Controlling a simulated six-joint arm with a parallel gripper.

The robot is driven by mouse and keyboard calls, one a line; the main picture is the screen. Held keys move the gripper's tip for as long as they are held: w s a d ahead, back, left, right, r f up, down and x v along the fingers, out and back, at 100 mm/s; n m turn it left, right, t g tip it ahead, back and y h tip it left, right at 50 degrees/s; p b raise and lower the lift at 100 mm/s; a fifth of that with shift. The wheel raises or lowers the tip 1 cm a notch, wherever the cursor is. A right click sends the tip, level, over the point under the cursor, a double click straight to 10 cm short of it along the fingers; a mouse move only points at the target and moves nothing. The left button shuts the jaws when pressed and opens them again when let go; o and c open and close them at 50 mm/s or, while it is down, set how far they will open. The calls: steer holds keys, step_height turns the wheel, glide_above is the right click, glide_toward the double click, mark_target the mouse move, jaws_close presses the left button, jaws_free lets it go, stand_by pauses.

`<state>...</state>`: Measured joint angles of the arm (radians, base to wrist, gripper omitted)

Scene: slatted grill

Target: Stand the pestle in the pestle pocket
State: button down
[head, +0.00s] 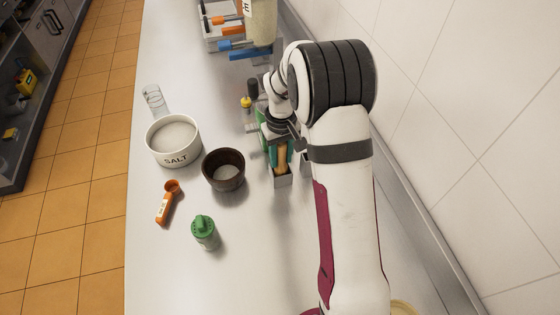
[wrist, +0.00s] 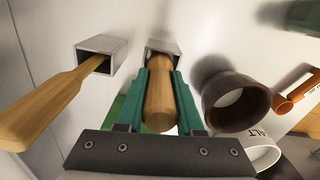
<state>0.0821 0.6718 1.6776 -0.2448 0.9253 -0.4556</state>
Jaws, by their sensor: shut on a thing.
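My gripper (wrist: 160,85) has green fingers shut on the wooden pestle (wrist: 159,92). The pestle also shows between the fingers in the head view (head: 282,159). Its far end is at the mouth of a square metal pocket (wrist: 165,45), which is below the gripper in the head view (head: 283,181). The pestle lines up with this opening. I cannot tell how deep its end is inside. The arm hides part of this area in the head view.
A second metal pocket (wrist: 101,54) holds a wooden utensil (wrist: 50,102), left in the wrist view. The wall is right.

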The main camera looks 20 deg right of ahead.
steer(key=shift+f, duration=0.95)
steer(key=shift+f, duration=0.1)
steer(key=c, duration=0.5)
jaws_free()
steer(key=shift+c, duration=0.2)
step_height(320, 180, up, 12)
steer(key=shift+r, duration=0.15)
steer(key=s+a+r+m+y, duration=0.1)
steer(key=s+a+r+m, duration=0.15)
steer(key=s, duration=0.55)
steer(key=s+a+r+m, duration=0.15)
steer(key=s+r, duration=0.25)
steer(key=s, duration=0.5)
steer(key=s+a+f+m, duration=0.1)
steer(key=s, duration=0.5)
steer(key=s+a+f+m, duration=0.1)
steer(key=s+a+m, duration=0.1)
steer(key=s, duration=0.5)
steer(key=shift+f+y, duration=0.25)
steer(key=shift+y, duration=0.15)
